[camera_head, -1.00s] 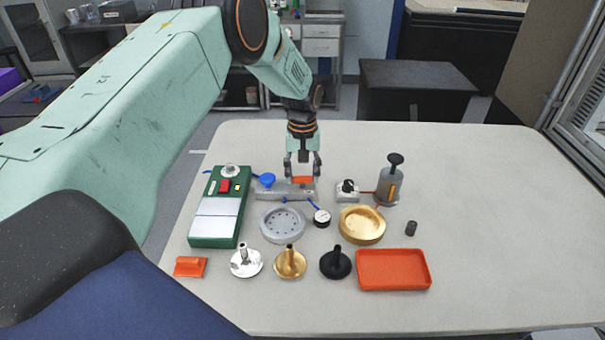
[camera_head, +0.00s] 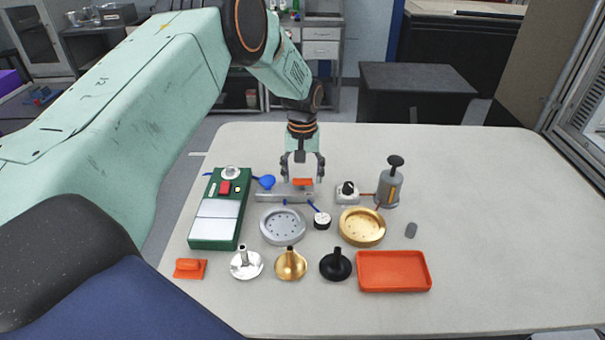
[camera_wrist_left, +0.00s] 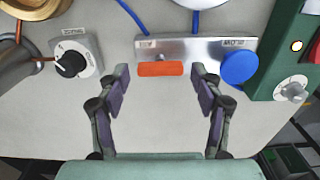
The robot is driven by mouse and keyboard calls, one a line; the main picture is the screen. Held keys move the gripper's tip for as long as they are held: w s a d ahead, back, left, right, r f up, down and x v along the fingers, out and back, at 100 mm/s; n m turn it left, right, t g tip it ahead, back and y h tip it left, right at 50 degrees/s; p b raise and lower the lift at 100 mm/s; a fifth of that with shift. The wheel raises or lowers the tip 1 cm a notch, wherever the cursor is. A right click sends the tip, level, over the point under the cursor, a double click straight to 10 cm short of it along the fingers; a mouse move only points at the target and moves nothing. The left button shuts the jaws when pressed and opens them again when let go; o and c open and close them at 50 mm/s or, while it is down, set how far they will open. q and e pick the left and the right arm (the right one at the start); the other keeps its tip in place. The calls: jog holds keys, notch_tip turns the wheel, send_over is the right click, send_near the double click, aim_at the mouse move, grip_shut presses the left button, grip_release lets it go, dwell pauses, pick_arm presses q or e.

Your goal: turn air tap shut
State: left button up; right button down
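A metal block (camera_head: 268,196) stands at the back of the table. It carries an orange lever (camera_wrist_left: 160,69), which lies along the block's length in the left wrist view, and a round blue knob (camera_wrist_left: 239,66). Labels on the block are too small to read, so I cannot tell for sure which one is the air tap. My left gripper (camera_wrist_left: 161,78) is open and empty, pointing down at the block. Its fingers are on either side of the orange lever, with a gap on both sides. In the head view, the gripper (camera_head: 302,182) hides part of the block. My right gripper is not in view.
A green box (camera_head: 214,239) stands left of the block. A small dial unit (camera_head: 347,198) and a grey pump-like cylinder (camera_head: 389,190) stand right. Round dishes, funnel-shaped parts and an orange tray (camera_head: 393,285) are in front. The table's right side is clear.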

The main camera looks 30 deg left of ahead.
aim_at(303, 179)
pick_arm(q)
jog(key=shift+f, duration=0.15)
notch_tip(303, 179, up, 12)
jog(key=shift+r, duration=0.1)
dwell(0.6)
jog(key=shift+s, duration=0.1)
dwell(0.4)
